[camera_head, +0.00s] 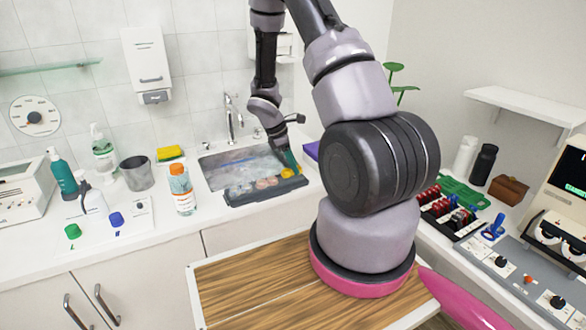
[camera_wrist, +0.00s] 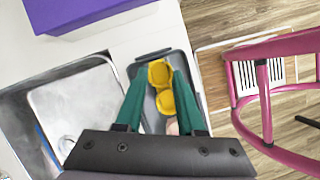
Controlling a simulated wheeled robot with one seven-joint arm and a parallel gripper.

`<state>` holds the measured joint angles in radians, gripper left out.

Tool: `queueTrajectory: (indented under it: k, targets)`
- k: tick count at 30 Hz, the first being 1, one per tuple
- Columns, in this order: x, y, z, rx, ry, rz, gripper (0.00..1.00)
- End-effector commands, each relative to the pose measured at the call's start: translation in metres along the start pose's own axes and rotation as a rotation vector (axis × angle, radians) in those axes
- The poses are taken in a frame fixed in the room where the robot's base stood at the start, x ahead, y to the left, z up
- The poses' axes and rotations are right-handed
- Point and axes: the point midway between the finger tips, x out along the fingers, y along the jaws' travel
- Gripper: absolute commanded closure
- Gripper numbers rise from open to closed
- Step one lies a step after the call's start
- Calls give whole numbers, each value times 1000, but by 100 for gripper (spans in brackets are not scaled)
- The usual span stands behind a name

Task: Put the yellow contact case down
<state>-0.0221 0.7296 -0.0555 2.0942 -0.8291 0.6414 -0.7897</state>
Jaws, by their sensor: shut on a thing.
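The yellow contact case (camera_head: 288,172) is at the right end of a dark grey tray (camera_head: 262,196) at the sink's front edge. In the wrist view the case (camera_wrist: 160,75) shows two round lobes between the green fingers. My gripper (camera_head: 289,162) is shut on it, pointing down over the tray; its fingers (camera_wrist: 162,72) also show in the wrist view. The tray (camera_wrist: 148,118) lies below the case there. I cannot tell whether the case touches the tray. Several pale round things (camera_head: 262,184) lie in the tray, left of the case.
The sink (camera_head: 225,158) and its tap (camera_head: 231,115) are behind the tray. An orange-labelled bottle (camera_head: 182,190) stands left of it. A purple box (camera_head: 311,150) lies to the right; it is large in the wrist view (camera_wrist: 85,12). A pink chair (camera_wrist: 262,100) stands beyond the counter.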

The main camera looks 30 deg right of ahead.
Motion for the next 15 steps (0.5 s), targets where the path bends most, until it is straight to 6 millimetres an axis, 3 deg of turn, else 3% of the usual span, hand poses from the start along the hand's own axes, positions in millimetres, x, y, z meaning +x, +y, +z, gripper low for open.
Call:
queueTrajectory:
  k: [3, 13, 14, 15]
  targets:
    - [12, 0, -5, -1, 0, -1, 100]
    - [14, 0, -6, 1, 0, 0, 100]
    - [14, 0, -6, 1, 0, 0, 55]
    - [14, 0, -6, 1, 0, 1, 39]
